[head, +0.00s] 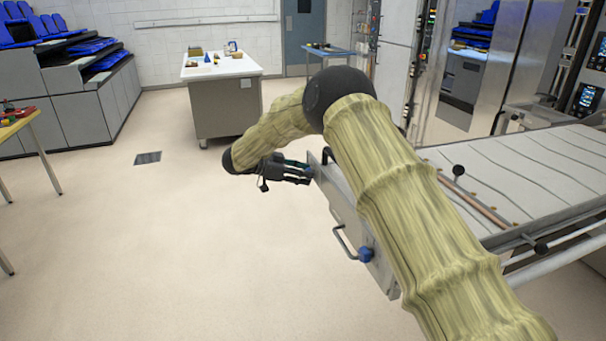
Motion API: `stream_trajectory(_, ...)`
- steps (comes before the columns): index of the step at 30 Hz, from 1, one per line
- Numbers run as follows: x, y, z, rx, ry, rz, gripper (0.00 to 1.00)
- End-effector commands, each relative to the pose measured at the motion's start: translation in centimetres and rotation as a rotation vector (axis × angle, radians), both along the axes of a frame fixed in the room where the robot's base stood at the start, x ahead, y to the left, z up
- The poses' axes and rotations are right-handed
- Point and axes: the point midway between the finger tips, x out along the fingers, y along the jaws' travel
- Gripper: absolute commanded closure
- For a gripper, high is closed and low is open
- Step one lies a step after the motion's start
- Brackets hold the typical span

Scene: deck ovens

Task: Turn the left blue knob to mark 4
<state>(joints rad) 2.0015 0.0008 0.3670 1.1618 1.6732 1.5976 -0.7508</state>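A grey control panel (338,201) runs along the front side of the steel deck in the head view. A blue knob (366,254) sits on its nearer part and is plainly visible. My gripper (305,173) is at the panel's far left end, with its fingers pointing right toward the panel face. A small bluish spot shows at the fingertips; it may be the left knob, mostly hidden by the fingers. I cannot tell whether the fingers touch or grip it. The knob's pointer and the number marks cannot be read.
A bar handle (343,243) sticks out beside the visible blue knob. The slatted steel deck (530,170) lies right of my arm. A white-topped table (222,68) stands at the back. The floor left of the panel is clear apart from a dark grate (148,158).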

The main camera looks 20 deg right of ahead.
Motion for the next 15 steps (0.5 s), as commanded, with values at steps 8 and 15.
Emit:
stream_trajectory(8,0.03,-0.1,0.03,0.0,-0.007,0.0,0.92)
stream_trajectory(15,-0.03,0.02,-0.09,0.003,-0.078,0.001,0.92)
